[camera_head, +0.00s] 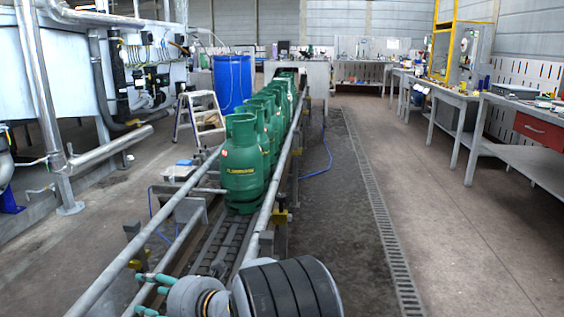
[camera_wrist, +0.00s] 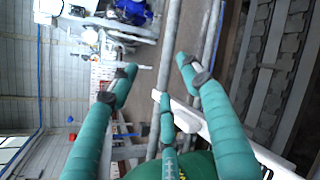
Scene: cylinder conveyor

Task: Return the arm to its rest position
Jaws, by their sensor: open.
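My gripper (camera_head: 147,293) is at the bottom of the head view, beside and over the near end of the conveyor, with its teal fingers pointing left. In the wrist view my gripper (camera_wrist: 157,76) has its three teal fingers spread apart, with nothing gripped between the tips. A row of several green gas cylinders (camera_head: 243,170) stands upright on the conveyor (camera_head: 222,245), well apart from my gripper. A dark green rounded surface (camera_wrist: 190,166) shows at the bottom of the wrist view; I cannot tell what it belongs to.
Metal guide rails (camera_head: 150,258) run along the conveyor. A stepladder (camera_head: 200,122) and a blue barrel (camera_head: 232,82) stand left of the line. Workbenches (camera_head: 452,97) line the right side. The floor between them and the conveyor, with a drain grate (camera_head: 385,215), is clear.

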